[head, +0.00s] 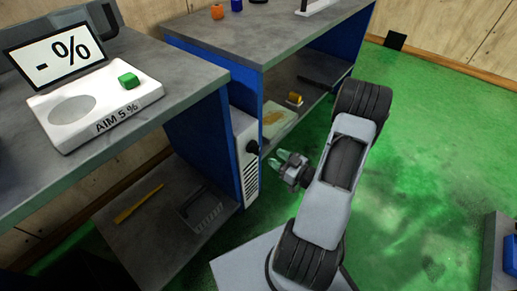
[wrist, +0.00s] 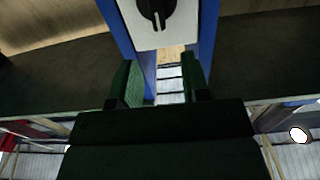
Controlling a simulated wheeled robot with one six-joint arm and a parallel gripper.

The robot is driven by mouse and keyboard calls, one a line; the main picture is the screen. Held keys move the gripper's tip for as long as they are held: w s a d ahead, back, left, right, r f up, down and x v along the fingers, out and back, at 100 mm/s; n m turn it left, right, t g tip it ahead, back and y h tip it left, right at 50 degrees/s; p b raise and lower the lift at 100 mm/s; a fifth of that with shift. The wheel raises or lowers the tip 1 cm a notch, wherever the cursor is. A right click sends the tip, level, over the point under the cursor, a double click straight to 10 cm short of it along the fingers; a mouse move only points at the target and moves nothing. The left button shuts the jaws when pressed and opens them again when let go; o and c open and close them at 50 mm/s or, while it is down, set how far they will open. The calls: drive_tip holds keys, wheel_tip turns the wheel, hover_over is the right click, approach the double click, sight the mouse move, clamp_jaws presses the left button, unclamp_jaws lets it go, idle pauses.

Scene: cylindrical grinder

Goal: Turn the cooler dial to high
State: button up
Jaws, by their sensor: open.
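The cooler (head: 247,165) is a white box with a slotted vent, fixed between the blue side panels of the benches. Its black dial (head: 253,147) sticks out from its face. In the wrist view the dial (wrist: 157,10) is at the top edge, partly cut off, on the white cooler face (wrist: 178,36). A light mark on the dial points down in that view. Any setting labels are too small to read or out of view. My gripper (head: 279,161) is open and empty, just right of and slightly below the dial, apart from it. In the wrist view its dark green fingers (wrist: 160,76) stand apart below the dial.

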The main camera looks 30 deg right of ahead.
sight(259, 147)
drive_tip(key=b+x, duration=0.1)
drive_tip(key=x, duration=0.8)
drive_tip(key=shift+d, duration=0.1)
clamp_jaws()
